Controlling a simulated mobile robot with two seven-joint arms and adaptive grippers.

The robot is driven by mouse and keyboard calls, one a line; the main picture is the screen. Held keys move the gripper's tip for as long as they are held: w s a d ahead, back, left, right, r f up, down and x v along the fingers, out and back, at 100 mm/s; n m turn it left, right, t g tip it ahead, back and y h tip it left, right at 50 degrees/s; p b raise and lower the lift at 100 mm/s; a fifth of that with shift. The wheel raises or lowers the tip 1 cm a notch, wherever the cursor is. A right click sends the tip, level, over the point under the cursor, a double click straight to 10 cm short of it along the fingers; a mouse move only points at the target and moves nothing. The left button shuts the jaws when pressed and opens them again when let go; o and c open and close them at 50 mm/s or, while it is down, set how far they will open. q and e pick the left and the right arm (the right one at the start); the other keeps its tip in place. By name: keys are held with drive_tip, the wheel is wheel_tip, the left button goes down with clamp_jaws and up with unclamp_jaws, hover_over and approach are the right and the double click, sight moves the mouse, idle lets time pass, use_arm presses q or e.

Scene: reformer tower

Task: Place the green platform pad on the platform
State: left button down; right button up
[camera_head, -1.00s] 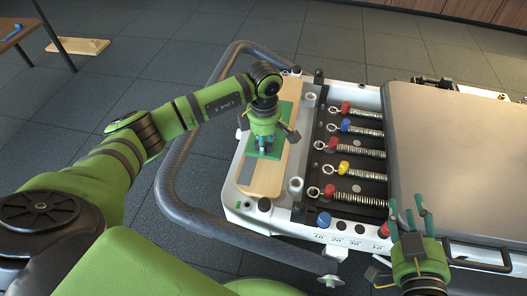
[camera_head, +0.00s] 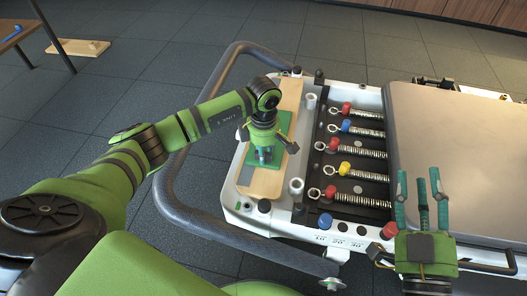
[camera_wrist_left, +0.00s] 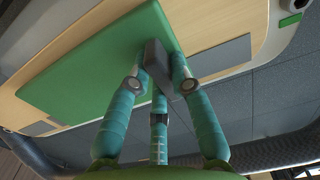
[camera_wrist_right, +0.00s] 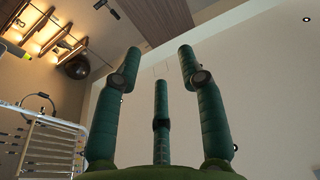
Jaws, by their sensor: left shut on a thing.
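The green platform pad (camera_head: 283,122) is over the wooden platform (camera_head: 263,183) at the left end of the white reformer frame. My left gripper (camera_head: 263,157) points down at the pad. In the left wrist view its fingers (camera_wrist_left: 158,78) are closed around the dark grey block (camera_wrist_left: 157,56) on the pad's face. There the pad (camera_wrist_left: 95,68) lies parallel and close to the wood; I cannot tell whether it touches. My right gripper (camera_head: 422,190) is open and empty, fingers up, at the right near the frame's front edge. Its spread fingers (camera_wrist_right: 160,85) show in the right wrist view.
A curved dark rail (camera_head: 168,190) rounds the frame's left end. Several springs (camera_head: 362,152) lie in a black tray right of the platform. A grey padded carriage (camera_head: 450,140) fills the right. A wooden board (camera_head: 78,47) lies on the floor at the back left.

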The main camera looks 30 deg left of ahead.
use_arm(q)
drive_tip(key=c, duration=1.1)
unclamp_jaws()
use_arm(e)
drive_tip(key=shift+s+a+r+t, duration=0.15)
drive_tip(key=shift+r+t, duration=0.15)
drive_tip(key=shift+r, duration=0.15)
